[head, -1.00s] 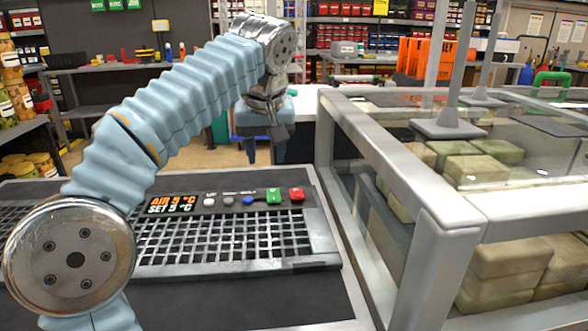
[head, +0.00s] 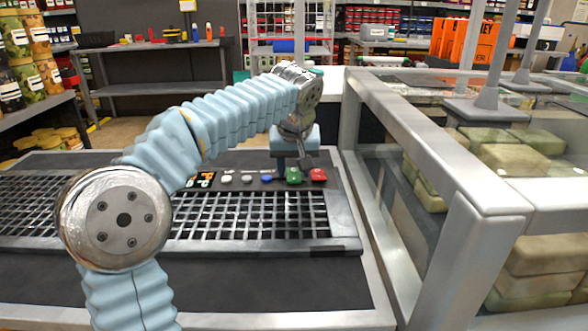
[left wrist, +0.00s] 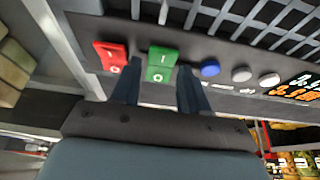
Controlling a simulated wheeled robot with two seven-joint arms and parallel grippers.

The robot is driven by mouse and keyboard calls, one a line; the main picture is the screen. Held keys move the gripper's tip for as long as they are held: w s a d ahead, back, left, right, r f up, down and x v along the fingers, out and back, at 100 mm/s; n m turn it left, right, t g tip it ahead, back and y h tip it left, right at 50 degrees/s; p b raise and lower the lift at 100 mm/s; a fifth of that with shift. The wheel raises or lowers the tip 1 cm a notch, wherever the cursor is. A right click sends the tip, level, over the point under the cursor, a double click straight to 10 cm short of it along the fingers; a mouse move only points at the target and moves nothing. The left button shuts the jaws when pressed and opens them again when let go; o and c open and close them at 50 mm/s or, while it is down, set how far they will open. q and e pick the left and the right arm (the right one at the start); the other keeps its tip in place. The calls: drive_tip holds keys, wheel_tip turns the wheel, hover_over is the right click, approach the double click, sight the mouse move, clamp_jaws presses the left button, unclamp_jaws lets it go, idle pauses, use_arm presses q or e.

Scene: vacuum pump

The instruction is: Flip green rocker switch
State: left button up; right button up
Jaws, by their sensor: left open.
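The green rocker switch (head: 293,176) sits on the dark control panel behind the metal grating. In the left wrist view the green rocker switch (left wrist: 162,64) shows "I" and "O" marks on its two halves. My left gripper (head: 292,162) points down at it from just above and behind, and partly overlaps it in the head view. In the left wrist view my left gripper (left wrist: 158,82) is open and empty, with one finger on each side of the green switch. I cannot tell whether a finger touches it. My right gripper is not in view.
A red rocker switch (left wrist: 112,55) lies close beside the green one, near one finger. A blue button (left wrist: 210,67) and white buttons (left wrist: 242,74) are on the other side. A glass-walled case (head: 440,150) with a metal frame stands close on the right.

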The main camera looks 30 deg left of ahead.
use_arm(q)
drive_tip(key=shift+f, duration=0.1)
drive_tip(key=c, duration=0.8)
drive_tip(key=shift+p, duration=0.3)
drive_tip(key=p, duration=0.1)
drive_tip(key=g+p, duration=0.1)
drive_tip(key=shift+w+a+r+h+p, duration=0.15)
drive_tip(key=shift+w+r+h+p, duration=0.1)
drive_tip(key=shift+r+h+p, duration=0.15)
drive_tip(key=shift+w+a+f+g+b, duration=0.15)
drive_tip(key=shift+f+g+b, duration=0.25)
drive_tip(key=shift+g, duration=0.2)
drive_tip(key=shift+r+h, duration=0.1)
drive_tip(key=shift+h, duration=0.3)
drive_tip(key=o, duration=0.8)
